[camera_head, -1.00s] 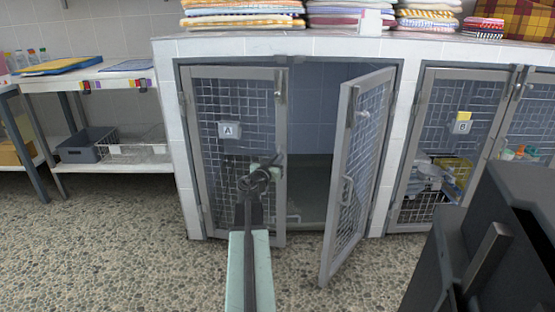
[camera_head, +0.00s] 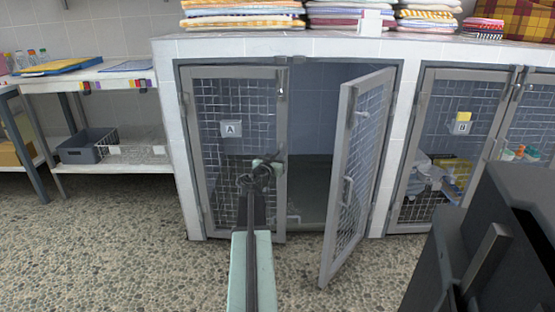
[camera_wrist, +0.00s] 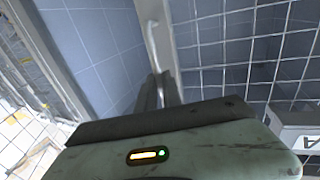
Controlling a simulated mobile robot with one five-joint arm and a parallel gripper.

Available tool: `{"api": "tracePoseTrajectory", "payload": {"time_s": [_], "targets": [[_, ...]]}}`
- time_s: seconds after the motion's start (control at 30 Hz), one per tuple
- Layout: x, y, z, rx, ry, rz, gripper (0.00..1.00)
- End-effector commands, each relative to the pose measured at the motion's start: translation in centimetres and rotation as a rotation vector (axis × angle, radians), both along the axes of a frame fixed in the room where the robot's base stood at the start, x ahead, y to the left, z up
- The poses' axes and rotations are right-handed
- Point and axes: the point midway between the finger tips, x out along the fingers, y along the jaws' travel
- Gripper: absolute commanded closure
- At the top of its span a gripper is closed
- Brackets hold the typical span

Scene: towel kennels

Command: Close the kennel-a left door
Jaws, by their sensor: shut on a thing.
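The kennel-a left door (camera_head: 206,159) is a grey framed mesh door with an "A" plate (camera_head: 231,129). It stands in or very near the plane of its frame; I cannot tell whether it is fully shut. My gripper (camera_head: 265,168) is at its free right edge, shut on the door handle, which my gripper mostly hides in the head view. In the wrist view, the jaws (camera_wrist: 160,90) close around the lower part of the upright handle (camera_wrist: 153,42). A latch fitting (camera_head: 281,87) sits at the door's top right corner.
The right door (camera_head: 342,190) of the same kennel stands open toward me, to the right of my gripper. Kennel B (camera_head: 437,150) is farther right. Folded towels (camera_head: 243,16) lie on top. A shelf with a grey bin (camera_head: 82,152) stands left. The floor in front is clear.

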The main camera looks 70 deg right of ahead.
Motion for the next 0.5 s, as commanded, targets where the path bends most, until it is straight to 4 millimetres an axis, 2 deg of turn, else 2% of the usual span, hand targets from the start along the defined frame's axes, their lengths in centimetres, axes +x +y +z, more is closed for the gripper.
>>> {"api": "tracePoseTrajectory", "payload": {"time_s": [0.03, 0.1, 0.2, 0.5], "targets": [[0.8, -1.7, 0.0, 0.0, -0.001, 0.009, 1.0], [1.2, -3.4, 0.0, 0.0, -0.001, 0.009, 1.0], [1.5, -4.9, 0.0, 0.0, -0.001, 0.008, 1.0], [1.3, -5.1, 0.0, 0.0, -0.001, 0.008, 1.0]]}}
